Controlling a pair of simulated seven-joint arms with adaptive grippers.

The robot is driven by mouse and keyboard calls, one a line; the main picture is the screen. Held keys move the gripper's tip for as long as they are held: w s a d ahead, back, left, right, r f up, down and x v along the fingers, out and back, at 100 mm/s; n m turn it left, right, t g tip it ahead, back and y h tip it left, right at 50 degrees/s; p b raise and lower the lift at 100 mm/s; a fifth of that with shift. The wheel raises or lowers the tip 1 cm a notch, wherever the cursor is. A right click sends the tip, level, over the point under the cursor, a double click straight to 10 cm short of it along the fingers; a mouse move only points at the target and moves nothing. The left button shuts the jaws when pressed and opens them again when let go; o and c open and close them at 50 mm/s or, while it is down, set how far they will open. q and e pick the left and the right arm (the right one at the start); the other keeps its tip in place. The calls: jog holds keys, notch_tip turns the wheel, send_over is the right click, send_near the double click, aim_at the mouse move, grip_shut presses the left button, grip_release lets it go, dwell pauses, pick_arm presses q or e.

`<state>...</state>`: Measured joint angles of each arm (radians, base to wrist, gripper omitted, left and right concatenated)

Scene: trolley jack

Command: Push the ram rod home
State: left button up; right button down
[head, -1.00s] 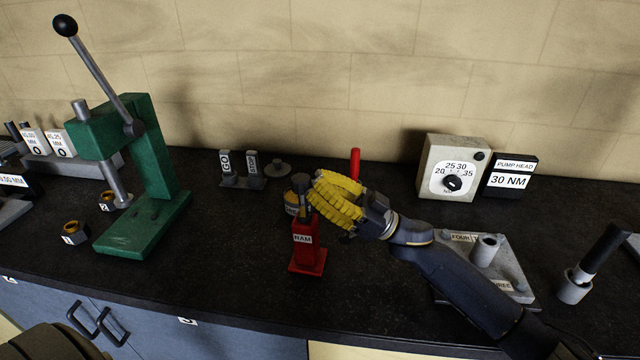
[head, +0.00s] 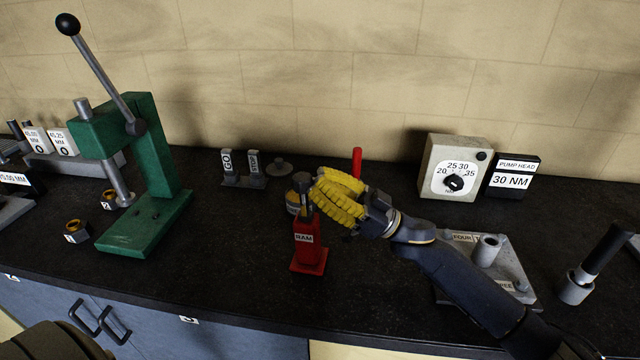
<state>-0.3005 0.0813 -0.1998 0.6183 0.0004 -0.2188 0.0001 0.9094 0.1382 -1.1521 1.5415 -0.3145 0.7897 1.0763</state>
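The red ram body (head: 308,245), labelled RAM, stands upright on its square base near the middle of the bench. A grey metal rod (head: 301,184) with a wider head sticks up out of its top. My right gripper (head: 325,195), with yellow ribbed fingers, comes in from the right and is beside the rod, at the top of the ram. Its fingers overlap in this view, so I cannot tell whether they are apart or touch the rod. My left gripper is not clearly in view.
A green arbor press (head: 150,180) stands at the left. A red upright handle (head: 356,162) rises behind my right gripper. A torque dial box (head: 455,167) and a grey plate (head: 500,265) are at the right. The bench front-left of the ram is clear.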

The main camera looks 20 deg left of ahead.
notch_tip(320, 180, up, 8)
jog(key=shift+r, duration=0.2)
jog(key=c, duration=1.8)
grip_release()
jog(key=shift+r, duration=0.65)
jog(key=o, duration=0.4)
jog(key=shift+w+d+r+t+h, duration=0.15)
jog(key=shift+w+d+t+h, duration=0.2)
jog(key=shift+w+d, duration=0.7)
jog(key=o, duration=0.4)
jog(key=w+d+f+n+h, duration=0.1)
jog(key=w+d+f+h, duration=0.1)
jog(key=w+d+f, duration=0.1)
jog(key=shift+w+d+f+n, duration=0.25)
jog(key=shift+w+d+n, duration=0.2)
jog(key=shift+d, duration=0.35)
jog(key=shift+d+f+n+g+h, duration=0.95)
jog(key=shift+d+f+h, duration=1.1)
jog(key=shift+d+f, duration=1.2)
jog(key=x, duration=1.6)
jog(key=shift+s+a+f, duration=0.15)
jog(key=shift+a+f, duration=0.15)
jog(key=shift+a, duration=0.1)
jog(key=shift+c, duration=0.4)
